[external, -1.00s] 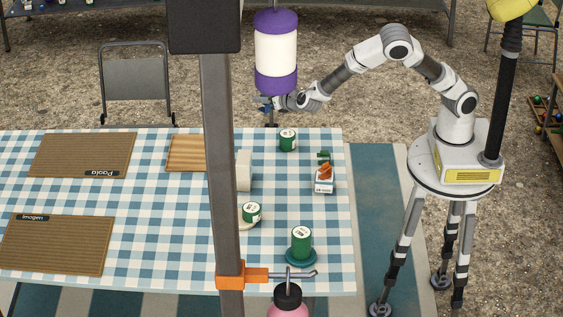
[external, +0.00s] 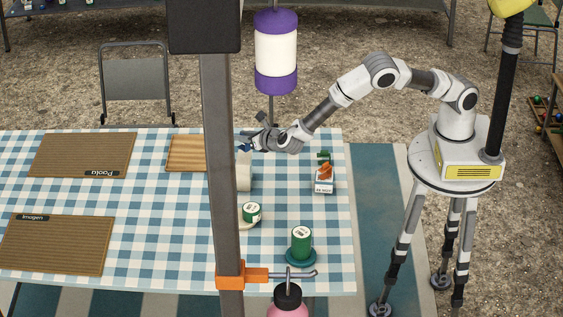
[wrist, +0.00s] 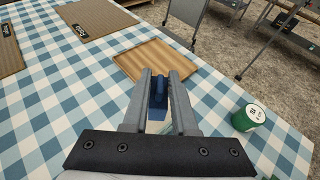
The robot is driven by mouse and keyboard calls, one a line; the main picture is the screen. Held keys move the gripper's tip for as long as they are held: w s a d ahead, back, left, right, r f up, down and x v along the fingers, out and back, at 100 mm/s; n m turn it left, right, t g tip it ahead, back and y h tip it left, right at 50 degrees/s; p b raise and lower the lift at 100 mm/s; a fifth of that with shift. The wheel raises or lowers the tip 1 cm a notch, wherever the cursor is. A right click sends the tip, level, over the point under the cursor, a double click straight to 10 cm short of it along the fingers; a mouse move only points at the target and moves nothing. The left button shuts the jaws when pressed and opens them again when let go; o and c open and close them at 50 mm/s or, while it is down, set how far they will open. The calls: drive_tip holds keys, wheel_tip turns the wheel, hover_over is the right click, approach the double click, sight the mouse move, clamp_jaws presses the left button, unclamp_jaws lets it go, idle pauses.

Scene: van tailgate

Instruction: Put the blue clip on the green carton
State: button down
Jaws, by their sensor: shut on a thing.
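My gripper (wrist: 160,78) is shut on the blue clip (wrist: 157,93), which shows between its fingers in the wrist view. In the external view my gripper (external: 250,140) is over the table's back part, beside the grey post, with a bit of the blue clip (external: 244,147) at its tip. No box-shaped green carton is plain to see; the green things are round and can-like. One green container (external: 252,212) is near the table's middle, and another (external: 302,240) stands on a teal base at the front. A third (wrist: 248,117) is at the right in the wrist view, hidden by my arm in the external view.
A wooden tray (wrist: 155,58) lies ahead of my gripper. A cream cylinder (external: 244,172) is partly behind the grey post (external: 222,200). A small white box (external: 324,184) with orange and green pieces is at the right. A purple-and-white cylinder (external: 276,50) hangs above.

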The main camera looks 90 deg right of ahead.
sight(248, 145)
drive_tip(key=shift+f, duration=1.65)
drive_tip(key=shift+f, duration=0.1)
drive_tip(key=shift+f+b, duration=0.15)
drive_tip(key=shift+b, duration=0.15)
drive_tip(key=c, duration=0.7)
unclamp_jaws()
